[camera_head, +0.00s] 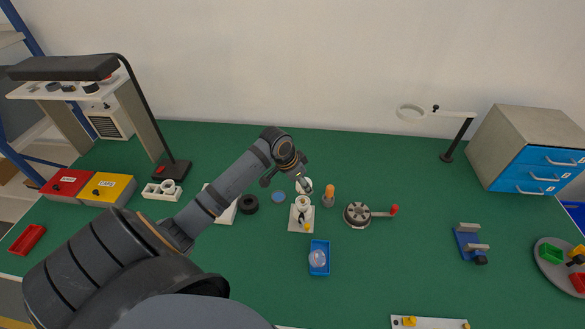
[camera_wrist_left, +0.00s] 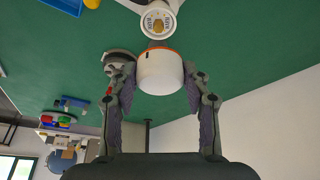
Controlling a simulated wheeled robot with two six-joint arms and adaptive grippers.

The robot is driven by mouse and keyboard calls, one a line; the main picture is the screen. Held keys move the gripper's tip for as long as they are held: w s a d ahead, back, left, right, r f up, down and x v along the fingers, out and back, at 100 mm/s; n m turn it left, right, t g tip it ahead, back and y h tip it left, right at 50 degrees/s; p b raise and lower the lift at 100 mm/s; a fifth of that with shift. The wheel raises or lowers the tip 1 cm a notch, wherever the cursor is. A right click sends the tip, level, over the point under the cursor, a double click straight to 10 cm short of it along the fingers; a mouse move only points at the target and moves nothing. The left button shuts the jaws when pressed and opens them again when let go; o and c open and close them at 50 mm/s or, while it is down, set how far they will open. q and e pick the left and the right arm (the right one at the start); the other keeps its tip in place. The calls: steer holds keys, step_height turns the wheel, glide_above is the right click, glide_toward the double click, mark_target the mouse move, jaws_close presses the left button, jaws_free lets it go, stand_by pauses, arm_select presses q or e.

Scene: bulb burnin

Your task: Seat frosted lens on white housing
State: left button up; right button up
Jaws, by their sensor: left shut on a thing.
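My left gripper (camera_head: 303,182) is over the middle of the table, shut on the frosted lens (camera_head: 306,187). In the left wrist view the frosted lens (camera_wrist_left: 160,72) is a white rounded cup with an orange rim, held between both fingers of the gripper (camera_wrist_left: 160,88). The white housing (camera_head: 302,202) stands on a pale base plate just in front of the lens. In the left wrist view the housing (camera_wrist_left: 158,20) is a round white part with a dark-gold centre, beyond the orange rim. The lens appears apart from it. My right gripper is not in view.
A blue tray (camera_head: 319,269) with a clear dome lies in front of the housing. An orange-topped post (camera_head: 328,193) and a round grey fixture with a red-knobbed lever (camera_head: 357,214) stand to the right.

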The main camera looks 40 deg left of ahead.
mark_target(299, 191)
arm_select(q)
steer(key=shift+s+d, duration=0.1)
steer(key=shift+d, duration=0.05)
steer(key=shift+f, duration=0.15)
steer(key=shift+f+b, duration=0.6)
steer(key=shift+b, duration=0.3)
step_height(299, 191, down, 4)
steer(key=b, duration=0.4)
steer(key=shift+f, duration=0.2)
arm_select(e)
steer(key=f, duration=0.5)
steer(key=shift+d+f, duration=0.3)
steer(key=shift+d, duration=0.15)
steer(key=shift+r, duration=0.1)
